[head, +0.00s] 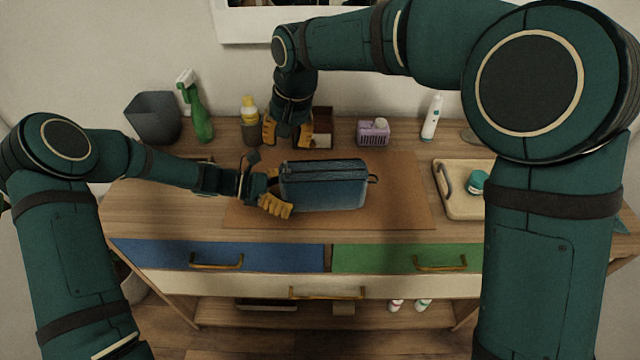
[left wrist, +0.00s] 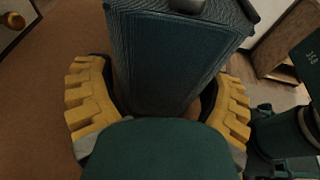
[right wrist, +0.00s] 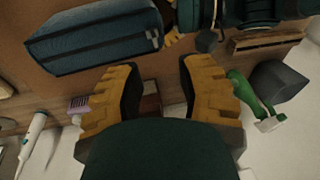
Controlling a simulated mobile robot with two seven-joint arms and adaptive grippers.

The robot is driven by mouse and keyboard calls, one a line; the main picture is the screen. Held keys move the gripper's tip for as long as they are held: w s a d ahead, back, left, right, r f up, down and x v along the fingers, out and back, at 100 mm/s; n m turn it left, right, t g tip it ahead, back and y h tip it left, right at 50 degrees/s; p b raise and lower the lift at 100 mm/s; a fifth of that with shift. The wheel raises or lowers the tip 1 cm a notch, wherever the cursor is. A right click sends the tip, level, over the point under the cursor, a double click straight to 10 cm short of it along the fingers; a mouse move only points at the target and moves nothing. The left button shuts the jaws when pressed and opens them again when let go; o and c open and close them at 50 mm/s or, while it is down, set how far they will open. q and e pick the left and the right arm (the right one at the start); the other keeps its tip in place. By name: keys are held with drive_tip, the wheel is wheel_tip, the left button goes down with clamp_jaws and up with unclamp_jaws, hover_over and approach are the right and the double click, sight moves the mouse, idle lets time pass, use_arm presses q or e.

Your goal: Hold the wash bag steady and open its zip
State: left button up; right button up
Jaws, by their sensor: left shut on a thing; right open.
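The wash bag (head: 322,188) is a blue-teal box-shaped bag standing upright on a brown mat (head: 400,205) in the middle of the table. A dark zip line runs along its top, and a small loop shows at its right end. My left gripper (head: 275,198) is shut on the bag's left end; the left wrist view shows its yellow fingers on both sides of the bag (left wrist: 170,60). My right gripper (head: 287,135) is open and empty, behind and above the bag's left end, pointing down. The right wrist view shows the bag (right wrist: 95,38) apart from its fingers.
Behind the mat stand a grey bin (head: 153,118), a green spray bottle (head: 198,115), a yellow-topped bottle (head: 250,120), a brown box (head: 322,128), a purple basket (head: 373,134) and a white bottle (head: 432,118). A tray (head: 462,205) lies at right. The mat's right part is clear.

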sight(285, 162)
drive_tip(key=shift+w+a+r+g+h, duration=0.15)
drive_tip(key=shift+a+g+h, duration=0.15)
drive_tip(key=shift+h, duration=0.25)
drive_tip(key=shift+w+a+r+g+h, duration=0.1)
drive_tip(key=shift+a+r+g+h, duration=0.05)
drive_tip(key=shift+g+h, duration=0.35)
drive_tip(key=shift+f, duration=4.4)
clamp_jaws()
